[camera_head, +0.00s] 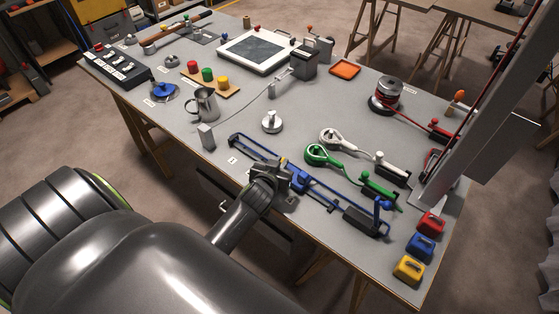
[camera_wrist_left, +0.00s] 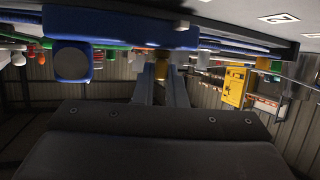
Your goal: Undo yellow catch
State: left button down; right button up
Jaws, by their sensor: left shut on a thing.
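A long blue clamp-like frame (camera_head: 312,185) lies along the front of the grey table. A small yellow catch (camera_head: 283,162) shows at its middle, largely covered by my left gripper (camera_head: 275,176). In the left wrist view, my two fingers (camera_wrist_left: 162,84) stand close on either side of the yellow catch (camera_wrist_left: 162,71), just by the blue frame (camera_wrist_left: 72,56). My left gripper is shut on it. How far the catch is turned or lifted cannot be told. My right gripper is in neither view.
Green (camera_head: 316,154) and white (camera_head: 330,137) cable clamps lie just behind the frame. Red (camera_head: 430,223), blue (camera_head: 420,247) and yellow (camera_head: 408,270) blocks sit at the front right corner. A metal jug (camera_head: 205,105) and a small white-grey knob (camera_head: 272,121) stand farther left.

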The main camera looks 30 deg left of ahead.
pick_arm(q)
jog(key=shift+d+f+n+g+y+b, duration=0.1)
jog(key=shift+n+g+y+b, duration=0.15)
jog(key=shift+n+y+b, duration=0.7)
jog(key=shift+d+f+n+g+y+b, duration=0.1)
jog(key=shift+n+g+y+b, duration=0.15)
jog(key=shift+n+y+b, duration=0.65)
jog(key=shift+w+r+g+b, duration=0.15)
jog(key=shift+g+b, duration=0.25)
jog(key=shift+b, duration=0.45)
jog(key=c, duration=1.5)
grip_release()
jog(key=shift+r, duration=0.1)
